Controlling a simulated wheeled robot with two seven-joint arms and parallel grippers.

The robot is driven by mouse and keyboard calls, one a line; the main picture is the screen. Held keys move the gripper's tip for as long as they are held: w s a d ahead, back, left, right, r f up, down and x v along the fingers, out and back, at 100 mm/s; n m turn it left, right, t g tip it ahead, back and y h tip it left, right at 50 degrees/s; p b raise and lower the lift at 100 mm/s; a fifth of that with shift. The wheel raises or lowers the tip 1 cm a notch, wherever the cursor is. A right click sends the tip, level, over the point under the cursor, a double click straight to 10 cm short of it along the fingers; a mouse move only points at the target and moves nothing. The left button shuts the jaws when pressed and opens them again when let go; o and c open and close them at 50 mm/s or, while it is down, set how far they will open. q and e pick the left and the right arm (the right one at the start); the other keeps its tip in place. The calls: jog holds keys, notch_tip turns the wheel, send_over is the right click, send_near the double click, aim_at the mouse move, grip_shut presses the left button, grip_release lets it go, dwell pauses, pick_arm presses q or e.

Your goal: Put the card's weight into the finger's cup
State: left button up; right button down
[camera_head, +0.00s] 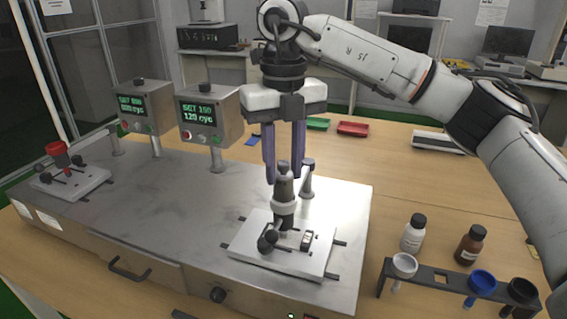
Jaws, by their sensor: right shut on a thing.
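My right gripper (285,178) points down over the near test station, its purple fingers on either side of a small grey piece (284,167), apparently a weight. This sits at the top of the upright grey finger (284,190), which has a pale collar; the cup is hidden or too small to make out. I cannot tell whether the piece rests in it. The finger stands over a white plate (255,244) with a black knob and a small switch. The display (203,110) behind reads "SET 100, 120 cyc". My left gripper is not in view.
A dark rack (425,274) at right holds white, blue and black cup-topped pieces, with one empty slot. White (413,234) and brown (469,245) bottles stand behind it. A second station with a red top (58,153) and its own display (139,110) are at left. The bench middle is clear.

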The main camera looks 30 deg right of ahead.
jog(key=shift+f, duration=0.4)
jog(key=shift+f, duration=0.2)
dwell(0.4)
jog(key=c, duration=0.7)
grip_release()
jog(key=shift+r+p, duration=1.95)
jog(key=shift+r, duration=1.55)
